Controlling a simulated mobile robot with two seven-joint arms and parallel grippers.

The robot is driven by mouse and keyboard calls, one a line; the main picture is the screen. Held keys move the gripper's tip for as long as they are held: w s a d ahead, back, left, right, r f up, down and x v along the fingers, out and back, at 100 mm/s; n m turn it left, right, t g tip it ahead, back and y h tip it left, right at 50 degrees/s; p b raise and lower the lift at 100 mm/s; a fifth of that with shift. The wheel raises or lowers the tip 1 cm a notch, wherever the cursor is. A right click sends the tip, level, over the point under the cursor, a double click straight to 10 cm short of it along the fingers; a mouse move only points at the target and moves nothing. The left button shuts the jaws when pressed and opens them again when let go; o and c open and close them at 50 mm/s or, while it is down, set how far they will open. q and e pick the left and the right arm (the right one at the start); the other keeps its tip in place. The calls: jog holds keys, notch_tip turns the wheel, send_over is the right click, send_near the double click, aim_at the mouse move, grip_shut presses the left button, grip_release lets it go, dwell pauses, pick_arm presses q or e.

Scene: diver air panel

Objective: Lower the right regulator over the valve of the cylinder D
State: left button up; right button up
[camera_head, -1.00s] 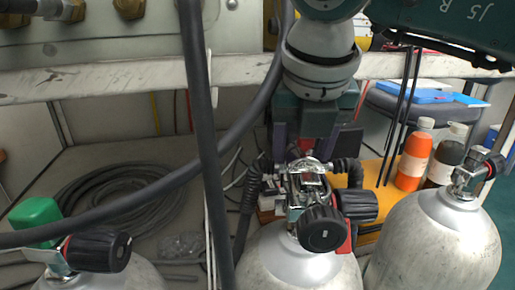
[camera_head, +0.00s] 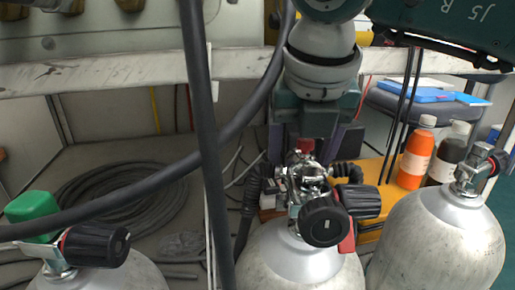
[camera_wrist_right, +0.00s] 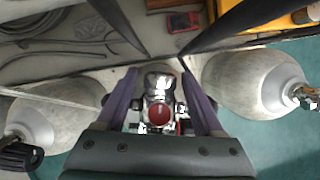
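The right regulator (camera_head: 305,176), chrome with a red knob on top and black hoses, sits at the valve (camera_head: 322,222) of the middle grey cylinder (camera_head: 285,262). Its clamp looks to be around the valve top, but full seating cannot be told. The cylinder's letter is not visible. My right gripper (camera_head: 305,145) is above and behind the regulator. In the wrist view, the purple fingers of the gripper (camera_wrist_right: 160,85) stand apart on both sides of the regulator (camera_wrist_right: 160,112), with small gaps. My left gripper is not in view.
A right cylinder (camera_head: 440,240) and a left cylinder (camera_head: 100,275) with a black knob flank the middle one. A thick dark hose (camera_head: 205,150) crosses in front. Orange (camera_head: 417,150) and dark bottles (camera_head: 447,155) stand behind at right. A coiled hose (camera_head: 120,195) lies at left.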

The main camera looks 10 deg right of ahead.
jog(key=shift+o, duration=1.4)
jog(key=shift+s, duration=0.1)
jog(key=p+v, duration=0.3)
jog(key=v, duration=0.7)
